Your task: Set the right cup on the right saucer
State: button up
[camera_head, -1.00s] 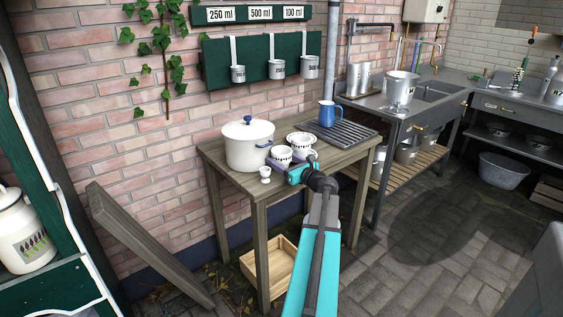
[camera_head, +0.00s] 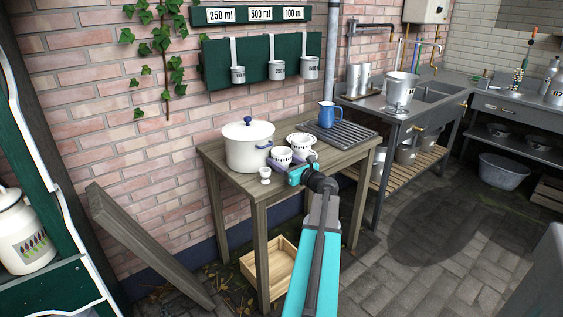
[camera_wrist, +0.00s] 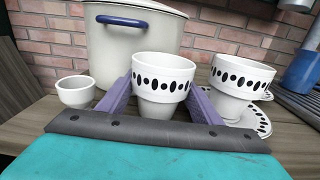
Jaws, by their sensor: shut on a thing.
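My gripper (camera_wrist: 162,98) is shut on a white cup (camera_wrist: 162,66) with a band of black oval dots. The cup is upright between the purple fingers. My gripper's front hides its base, so I cannot tell whether it touches the table. In the head view the held cup (camera_head: 281,154) is beside the big pot. A second matching cup (camera_wrist: 240,75) stands to its right, close beside the right finger; it also shows in the head view (camera_head: 301,142). A dotted saucer (camera_wrist: 262,122) shows partly at this second cup's lower right. The rest of the saucer is hidden.
A big cream pot (camera_head: 249,152) stands close behind the held cup. A small white cup (camera_wrist: 75,92) is left of my fingers, near the table's front edge. A blue jug (camera_head: 327,114) and a dark slatted rack (camera_head: 346,134) occupy the right of the wooden table.

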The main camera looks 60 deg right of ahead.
jog(key=shift+r, duration=0.2)
jog(key=shift+r, duration=0.6)
jog(key=v, duration=1.8)
